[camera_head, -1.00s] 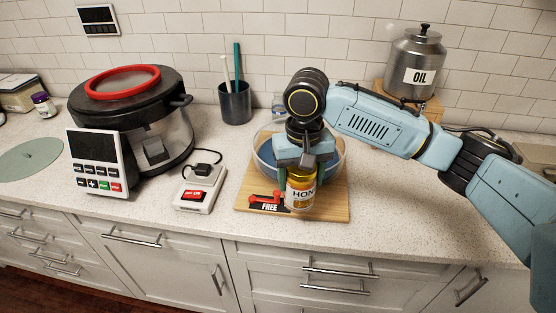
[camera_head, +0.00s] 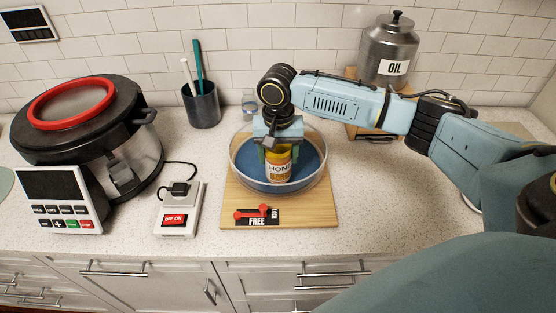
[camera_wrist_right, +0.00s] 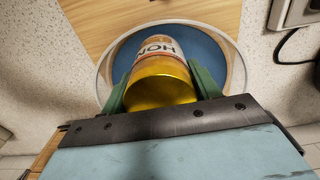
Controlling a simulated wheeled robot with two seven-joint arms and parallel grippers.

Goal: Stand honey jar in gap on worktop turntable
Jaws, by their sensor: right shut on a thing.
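The honey jar (camera_head: 279,167), amber with a white label, is upright in my right gripper (camera_head: 279,155), whose green fingers are shut on its sides. It is over the front part of the blue turntable (camera_head: 312,163), within its clear rim; I cannot tell whether its base touches the disc. The right wrist view shows the jar (camera_wrist_right: 160,80) between the fingers (camera_wrist_right: 160,88), with its gold lid nearest the camera and the blue turntable (camera_wrist_right: 210,62) behind. The gripper and jar hide part of the disc, and no gap between items is visible. My left gripper is not in view.
A wooden board (camera_head: 320,212) lies under the turntable, with a red lever on a FREE label (camera_head: 257,215) at its front. A switch box (camera_head: 178,210) and dark cup (camera_head: 201,105) stand left; an oil canister (camera_head: 388,50) stands back right. Worktop right of the board is clear.

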